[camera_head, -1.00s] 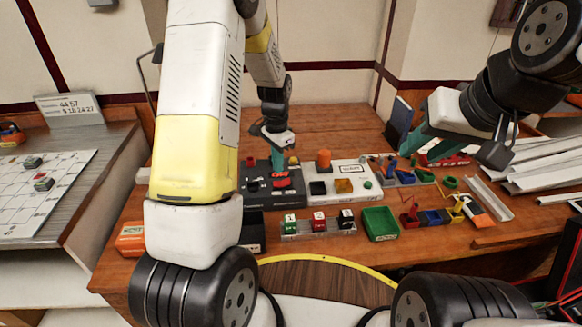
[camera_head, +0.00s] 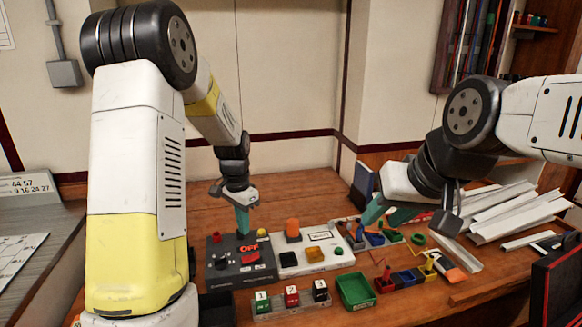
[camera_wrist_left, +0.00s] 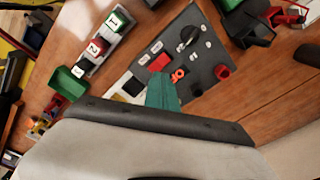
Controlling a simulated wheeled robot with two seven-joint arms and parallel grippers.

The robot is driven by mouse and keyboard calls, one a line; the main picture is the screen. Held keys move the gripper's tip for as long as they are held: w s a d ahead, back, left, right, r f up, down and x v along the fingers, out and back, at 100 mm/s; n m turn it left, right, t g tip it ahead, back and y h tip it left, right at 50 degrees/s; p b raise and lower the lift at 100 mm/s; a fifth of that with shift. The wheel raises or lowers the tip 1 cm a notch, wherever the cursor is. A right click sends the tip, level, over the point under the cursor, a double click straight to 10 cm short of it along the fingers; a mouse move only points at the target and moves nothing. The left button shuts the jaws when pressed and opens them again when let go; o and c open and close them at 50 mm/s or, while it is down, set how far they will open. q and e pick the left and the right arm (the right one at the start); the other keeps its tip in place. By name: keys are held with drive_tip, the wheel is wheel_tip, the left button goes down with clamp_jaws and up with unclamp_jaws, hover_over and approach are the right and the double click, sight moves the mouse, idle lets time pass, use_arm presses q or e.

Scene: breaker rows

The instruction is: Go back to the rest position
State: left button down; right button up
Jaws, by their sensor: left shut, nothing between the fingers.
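My left gripper (camera_head: 242,226) hangs over the dark grey panel (camera_head: 222,283) in the head view, with its teal fingers together and empty. In the left wrist view its fingers (camera_wrist_left: 163,92) show in front of the same panel (camera_wrist_left: 203,75), which carries a black knob (camera_wrist_left: 188,35), a red switch (camera_wrist_left: 159,63) and red "OFF" lettering. I cannot tell whether the fingertips touch the panel. My right gripper (camera_head: 378,212) is at the right, above the back of the table, with teal fingers partly hidden by its arm; its opening is unclear.
A white panel (camera_head: 318,262) stands beside the dark one. In front are numbered blocks (camera_head: 291,296) in a rack and a green bin (camera_head: 355,290). Small coloured parts and pale channel strips (camera_head: 510,212) lie right. The table's back left (camera_head: 200,205) is bare.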

use_arm(q)
drive_tip(key=s+d+r+n+t+h, duration=0.1)
drive_tip(key=s+r+n+t, duration=0.25)
drive_tip(key=s+r, duration=1)
drive_tip(key=s+d+r+n+t+h, duration=0.1)
drive_tip(key=s+r+n, duration=0.3)
drive_tip(key=s, duration=0.5)
wheel_tip(320, 180, up, 2)
drive_tip(key=shift+s+r+t, duration=0.2)
drive_tip(key=shift+s+t, duration=0.15)
drive_tip(key=shift+t, duration=0.2)
